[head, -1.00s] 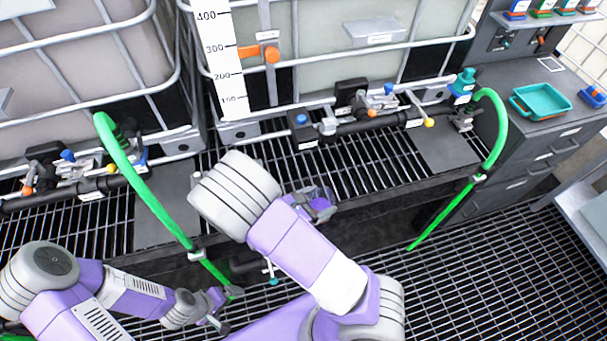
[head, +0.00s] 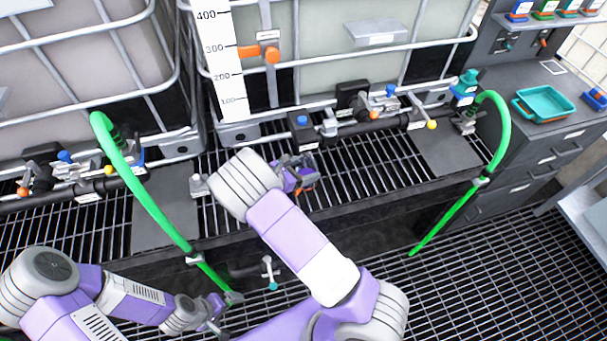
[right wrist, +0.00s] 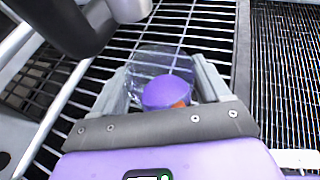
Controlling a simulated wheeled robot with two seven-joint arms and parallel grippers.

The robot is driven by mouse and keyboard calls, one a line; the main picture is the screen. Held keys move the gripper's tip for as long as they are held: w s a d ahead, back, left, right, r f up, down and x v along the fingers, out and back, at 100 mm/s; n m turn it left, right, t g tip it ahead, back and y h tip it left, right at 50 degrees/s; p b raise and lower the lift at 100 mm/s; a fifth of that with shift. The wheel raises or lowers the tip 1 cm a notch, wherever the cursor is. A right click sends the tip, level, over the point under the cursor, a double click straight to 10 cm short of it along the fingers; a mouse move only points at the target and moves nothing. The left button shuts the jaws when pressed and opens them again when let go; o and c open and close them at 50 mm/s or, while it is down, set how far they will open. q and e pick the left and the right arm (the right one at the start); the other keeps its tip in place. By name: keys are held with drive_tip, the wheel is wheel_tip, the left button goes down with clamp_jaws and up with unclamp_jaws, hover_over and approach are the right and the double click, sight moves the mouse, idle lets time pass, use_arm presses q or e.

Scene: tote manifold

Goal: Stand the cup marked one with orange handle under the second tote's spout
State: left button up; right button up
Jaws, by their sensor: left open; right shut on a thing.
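A clear cup (right wrist: 150,62) is between the fingers of my right gripper (right wrist: 165,85) in the right wrist view. A small orange part (right wrist: 181,103) shows low on it; the mark is not readable. In the head view my right gripper (head: 298,172) is over the grating's front part, shut on the cup, mostly hidden by my wrist. An orange bit (head: 308,187) shows beside it. The right-hand tote (head: 340,70) has valve fittings (head: 378,103) at its base, behind and right of that gripper. My left gripper (head: 222,312) is open, low beside the green hose's end.
A left tote (head: 70,60) has similar fittings (head: 65,168). A green hose (head: 150,205) hangs on the left, another (head: 497,145) on the right. A teal tray (head: 545,103) sits on the grey cabinet. Grating right of my right gripper is clear.

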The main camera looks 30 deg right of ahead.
wheel_tip(320, 180, down, 3)
drive_tip(key=shift+r+b, duration=0.1)
drive_tip(key=shift+b, duration=0.25)
drive_tip(key=shift+w, duration=0.25)
drive_tip(key=shift+f, duration=0.2)
drive_tip(key=shift+f, duration=0.15)
drive_tip(key=o, duration=1.2)
drive_tip(key=shift+s, duration=0.1)
